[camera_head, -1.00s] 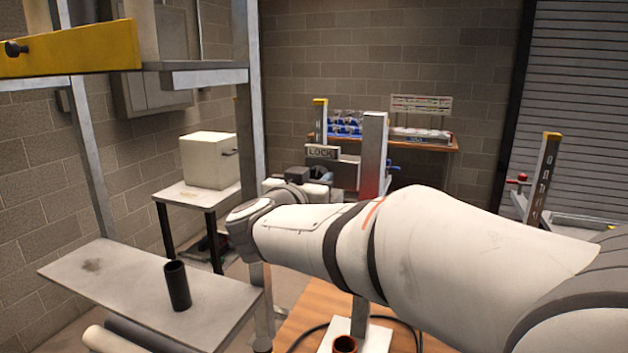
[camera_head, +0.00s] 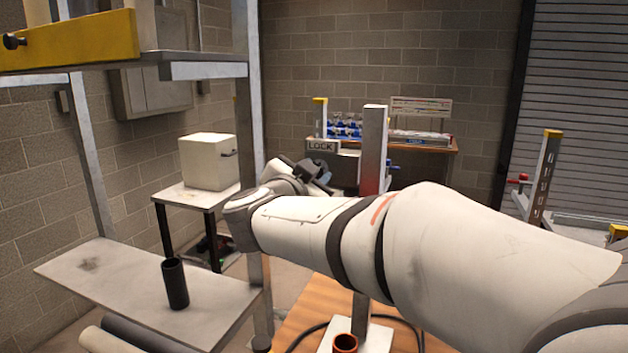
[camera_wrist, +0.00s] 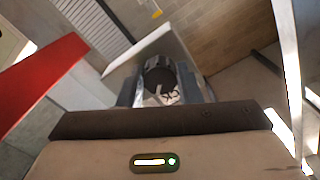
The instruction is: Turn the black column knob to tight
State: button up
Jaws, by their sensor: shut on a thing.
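The black round knob (camera_wrist: 158,74) shows in the wrist view, between the two fingers of my gripper (camera_wrist: 167,88), in front of a pale metal plate. My gripper is shut on the knob. The knob cannot be made out in the head view; my gripper and wrist cover that spot. Its marking is too small to read in the wrist view.
A shelf (camera_head: 110,278) at the lower left bears a black tube (camera_head: 175,284). A white box (camera_head: 208,161) stands on a small table behind it. A wooden bench (camera_head: 448,144) with blue-topped items is at the back. A red part (camera_wrist: 45,88) lies left in the wrist view.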

jog(key=m+b, duration=0.7)
jog(key=m, duration=0.5)
jog(key=shift+m+b, duration=0.3)
dwell(0.4)
jog(key=o, duration=1)
jog(key=shift+r, duration=0.1)
jog(key=shift+c, duration=0.2)
jog(key=shift+s, duration=0.1)
jog(key=v, duration=0.7)
jog(key=shift+s+a, duration=0.15)
jog(key=shift+s, duration=0.15)
